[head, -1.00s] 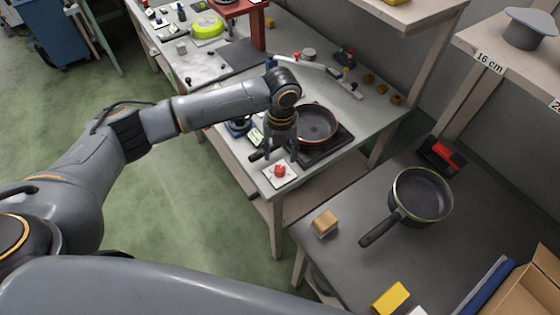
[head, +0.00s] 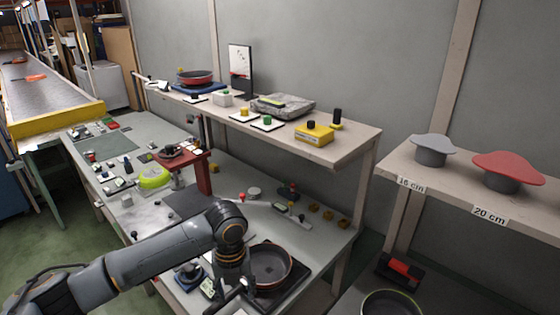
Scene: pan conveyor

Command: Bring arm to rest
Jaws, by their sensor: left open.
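My left arm reaches in from the lower left over the workbench. The pan sits on a black plate (head: 299,285). My right gripper is out of view.
A shelf (head: 345,146) above the bench holds a yellow box (head: 314,134), a stone slab and a red pan. Another shelf at right carries a grey lid (head: 433,148) and a red lid (head: 508,168). A conveyor (head: 45,85) stands far left. A second pan (head: 391,303) is at lower right.

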